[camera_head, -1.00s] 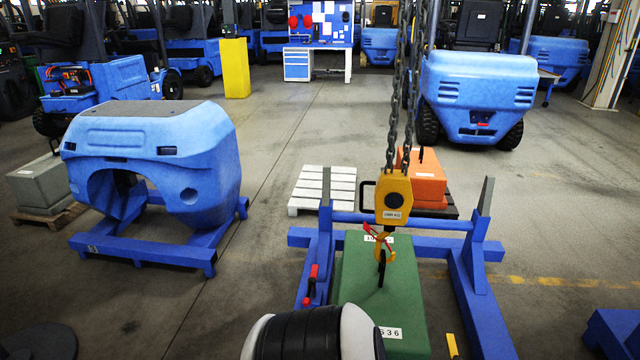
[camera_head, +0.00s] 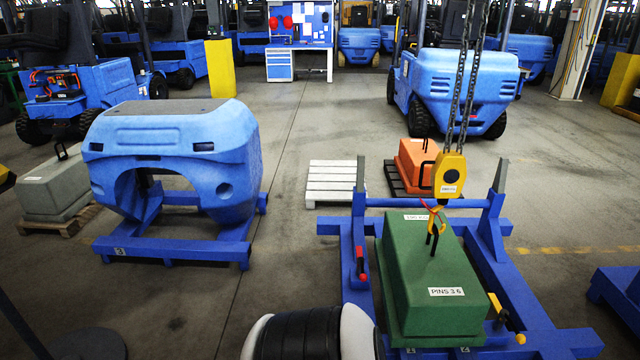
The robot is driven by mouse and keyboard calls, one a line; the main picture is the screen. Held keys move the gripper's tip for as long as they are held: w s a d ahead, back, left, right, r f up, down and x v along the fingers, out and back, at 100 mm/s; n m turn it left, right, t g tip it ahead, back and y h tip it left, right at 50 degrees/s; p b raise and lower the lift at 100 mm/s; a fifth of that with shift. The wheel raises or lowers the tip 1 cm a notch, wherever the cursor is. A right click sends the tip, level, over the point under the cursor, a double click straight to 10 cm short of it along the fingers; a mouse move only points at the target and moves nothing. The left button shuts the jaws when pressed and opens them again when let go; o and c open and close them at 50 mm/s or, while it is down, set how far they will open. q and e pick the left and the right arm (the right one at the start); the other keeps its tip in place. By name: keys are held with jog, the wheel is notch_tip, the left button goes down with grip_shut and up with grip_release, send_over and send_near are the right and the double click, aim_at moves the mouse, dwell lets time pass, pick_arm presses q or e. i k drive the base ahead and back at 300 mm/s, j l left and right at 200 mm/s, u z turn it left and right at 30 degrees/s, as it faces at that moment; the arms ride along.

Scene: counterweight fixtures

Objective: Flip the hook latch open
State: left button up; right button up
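The yellow hoist block (camera_head: 449,176) hangs on two chains over the green counterweight. Below it is the yellow hook (camera_head: 438,221), with a thin red latch (camera_head: 430,207) across its upper left side. The hook is at the dark lifting eye (camera_head: 434,240) on top of the green counterweight (camera_head: 420,270). The latch is small here, and I cannot tell whether it is shut or open. Neither of my grippers is in view, and nothing of mine touches the hook.
The green counterweight stands in a blue stand (camera_head: 362,235) with uprights and a crossbar. A red-handled pin (camera_head: 361,262) is on its left side. An orange weight (camera_head: 417,165), a white pallet (camera_head: 335,181) and a blue forklift body (camera_head: 172,155) stand around. Floor between the stands is clear.

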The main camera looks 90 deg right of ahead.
aim_at(423, 203)
jog(key=i+l+z, duration=0.15)
jog(key=z, duration=0.25)
jog(key=i+z, duration=0.7)
jog(key=z, duration=0.15)
jog(key=i+j+z, duration=0.15)
jog(key=i+z, duration=0.25)
jog(key=i+j+z, duration=0.15)
jog(key=z, duration=0.25)
jog(key=i+l+z, duration=0.1)
jog(key=i+z, duration=0.15)
jog(key=z, duration=0.15)
jog(key=i+z, duration=0.25)
jog(key=z, duration=0.2)
jog(key=i+z, duration=0.2)
jog(key=z, duration=0.2)
jog(key=i+j+z, duration=0.2)
jog(key=z, duration=0.25)
jog(key=i+j+z, duration=0.2)
jog(key=z, duration=0.2)
jog(key=i+j+z, duration=0.2)
jog(key=z, duration=0.25)
jog(key=j, duration=0.1)
